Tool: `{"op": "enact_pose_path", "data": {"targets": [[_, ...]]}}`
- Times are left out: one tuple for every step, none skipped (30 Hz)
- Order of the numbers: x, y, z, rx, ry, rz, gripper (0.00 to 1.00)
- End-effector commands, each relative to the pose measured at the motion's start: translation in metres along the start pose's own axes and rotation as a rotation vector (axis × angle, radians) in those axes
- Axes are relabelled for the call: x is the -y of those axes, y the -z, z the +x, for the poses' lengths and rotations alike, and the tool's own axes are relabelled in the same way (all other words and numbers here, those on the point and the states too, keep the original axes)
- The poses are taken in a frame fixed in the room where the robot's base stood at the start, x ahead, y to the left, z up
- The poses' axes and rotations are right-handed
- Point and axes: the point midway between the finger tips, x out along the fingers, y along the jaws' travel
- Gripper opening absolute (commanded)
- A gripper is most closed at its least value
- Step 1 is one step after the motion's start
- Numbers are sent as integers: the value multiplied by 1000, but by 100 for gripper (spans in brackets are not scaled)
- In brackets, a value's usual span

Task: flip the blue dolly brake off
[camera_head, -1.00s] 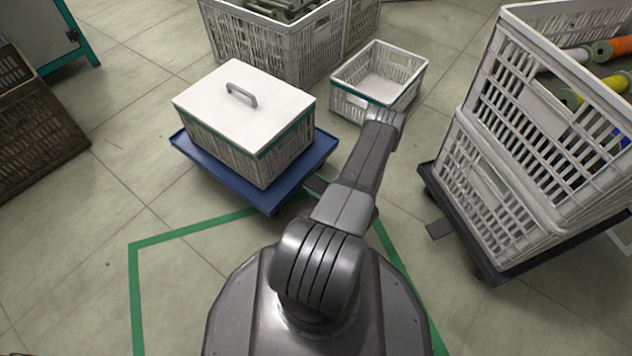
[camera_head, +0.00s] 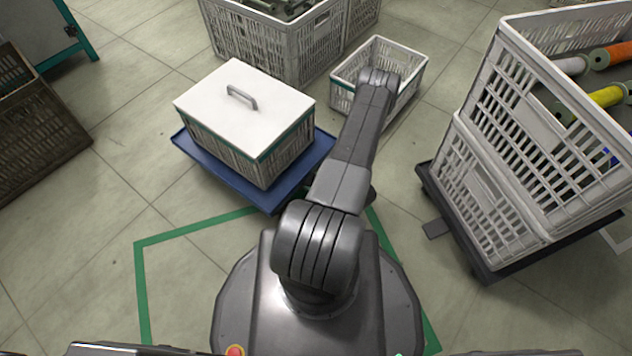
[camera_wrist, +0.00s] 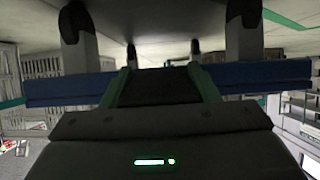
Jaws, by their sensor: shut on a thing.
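The blue dolly (camera_head: 225,180) stands on the floor left of my arm and carries a grey crate (camera_head: 225,145) with a white lid. In the wrist view, which looks upside down, its blue edge (camera_wrist: 265,77) runs across the picture, with casters (camera_wrist: 243,30) beyond. My gripper (camera_wrist: 160,72) is at this edge, its green-edged fingers either side of a dark flat piece. This piece (camera_wrist: 155,88) seems to be the brake pedal, but it is too dark to be sure. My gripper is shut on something. In the head view, my arm hides the gripper and brake.
A small empty white crate (camera_head: 345,95) stands behind my arm, near larger grey crates (camera_head: 265,45). At right, a dark dolly (camera_head: 475,255) with a pedal carries stacked white crates (camera_head: 490,195) holding bobbins. Green floor tape (camera_head: 141,290) surrounds my base.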

Motion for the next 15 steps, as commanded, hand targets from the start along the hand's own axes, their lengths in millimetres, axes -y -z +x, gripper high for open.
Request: {"op": "enact_pose_path", "data": {"targets": [[0, 0, 0, 5, 0, 0, 14], [0, 0, 0, 6, 0, 0, 14], [0, 0, 0, 6, 0, 0, 13], [0, 0, 0, 6, 0, 0, 13], [0, 0, 0, 6, 0, 0, 13], [0, 0, 0, 6, 0, 0, 13], [0, 0, 0, 6, 0, 0, 13], [0, 0, 0, 6, 0, 0, 13], [0, 0, 0, 6, 0, 0, 13], [0, 0, 0, 6, 0, 0, 13], [0, 0, 0, 6, 0, 0, 58], [0, 0, 0, 6, 0, 0, 66], [0, 0, 0, 6, 0, 0, 72], [0, 0, 0, 6, 0, 0, 76], [0, 0, 0, 5, 0, 0, 76]]}}
